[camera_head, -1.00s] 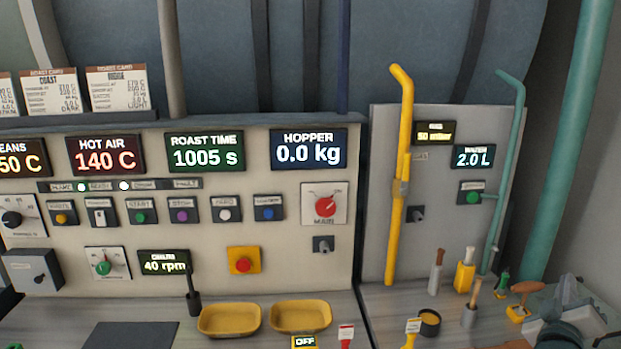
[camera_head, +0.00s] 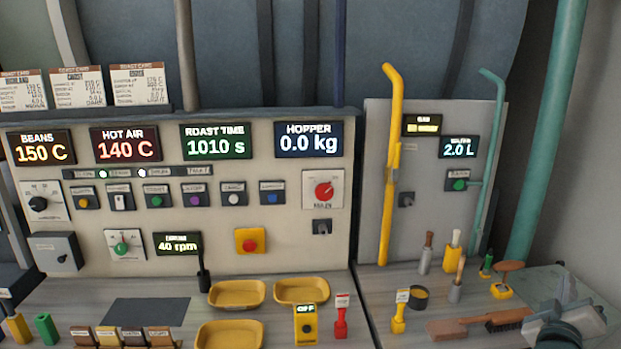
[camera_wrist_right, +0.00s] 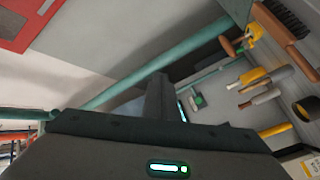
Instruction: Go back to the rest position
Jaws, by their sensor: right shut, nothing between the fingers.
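My right gripper (camera_head: 556,283) is at the lower right edge of the head view, over the right end of the bench beside the hand tools. It is mostly seen as grey and dark arm parts. In the right wrist view its dark fingers (camera_wrist_right: 158,98) are shut together, with nothing held. My left gripper is not in the head view.
A control panel (camera_head: 285,255) stands behind the bench. A brush (camera_head: 505,320) lies near my right arm. A yellow pipe (camera_head: 386,220) and teal pipe (camera_head: 548,130) rise at the right.

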